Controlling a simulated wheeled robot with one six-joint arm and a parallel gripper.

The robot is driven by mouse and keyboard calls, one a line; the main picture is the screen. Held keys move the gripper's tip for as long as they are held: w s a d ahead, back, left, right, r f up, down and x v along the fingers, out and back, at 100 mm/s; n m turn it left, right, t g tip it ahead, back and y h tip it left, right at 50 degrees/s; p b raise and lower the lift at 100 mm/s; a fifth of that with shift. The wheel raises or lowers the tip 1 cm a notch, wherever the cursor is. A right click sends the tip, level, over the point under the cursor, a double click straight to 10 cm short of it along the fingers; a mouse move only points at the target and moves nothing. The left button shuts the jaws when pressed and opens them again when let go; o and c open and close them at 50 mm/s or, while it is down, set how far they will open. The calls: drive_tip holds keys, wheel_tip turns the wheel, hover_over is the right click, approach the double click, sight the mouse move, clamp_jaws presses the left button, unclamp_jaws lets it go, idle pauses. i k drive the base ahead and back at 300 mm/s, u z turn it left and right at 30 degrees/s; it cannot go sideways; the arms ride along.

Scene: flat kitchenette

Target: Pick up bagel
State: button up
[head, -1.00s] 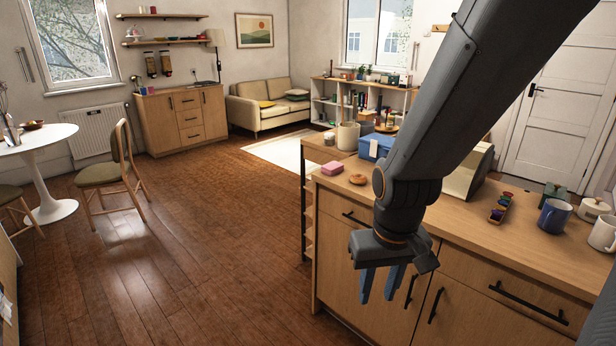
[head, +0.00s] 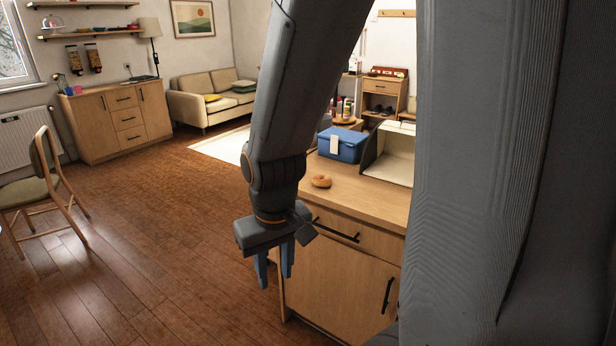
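My arm hides the left end of the counter.
A blue box (head: 342,144) with a white tag and an open cream-coloured bin (head: 390,152) stand behind the bagel. Counter drawers and doors with black handles face me. A chair (head: 42,185) stands at left; the wooden floor (head: 150,240) between is free. My grey body covers the right side.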

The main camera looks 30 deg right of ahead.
sight(321, 181)
drive_tip(key=z, duration=0.45)
drive_tip(key=i, duration=0.85)
drive_tip(key=z, duration=0.6)
